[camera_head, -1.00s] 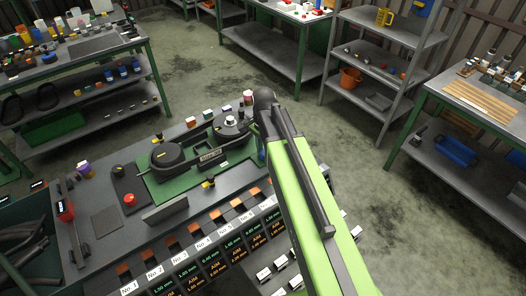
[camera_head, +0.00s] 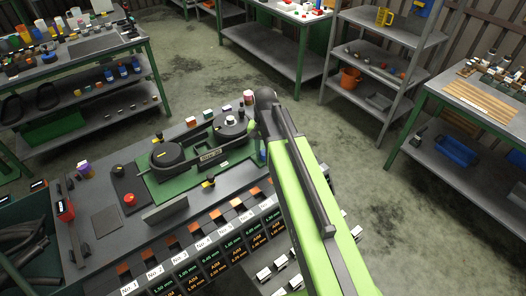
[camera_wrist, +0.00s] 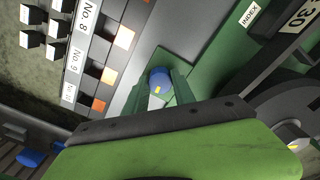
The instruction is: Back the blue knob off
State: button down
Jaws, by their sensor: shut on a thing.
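The blue knob (camera_wrist: 159,76) is in the upper middle of the wrist view, with a small yellow mark on its face. My gripper (camera_wrist: 162,88) has its two green fingers on either side of the knob and is shut on it. The knob sits by a green plate (camera_wrist: 205,78) of the disperser. In the head view the disperser (camera_head: 205,153) stands on the workbench, with round dark parts at both ends. My green arm hides the gripper there.
A row of numbered slots (camera_wrist: 98,62) with orange and white blocks lies to the left in the wrist view. A red button (camera_head: 129,199) is on the bench.

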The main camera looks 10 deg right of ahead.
jog(key=n, duration=0.7)
jog(key=shift+d, duration=0.1)
jog(key=n, duration=0.3)
jog(key=shift+n, duration=2.4)
jog(key=c, duration=1)
grip_release()
jog(key=shift+c, duration=0.2)
jog(key=shift+r, duration=0.1)
notch_tip(320, 180, up, 17)
jog(key=p, duration=1.7)
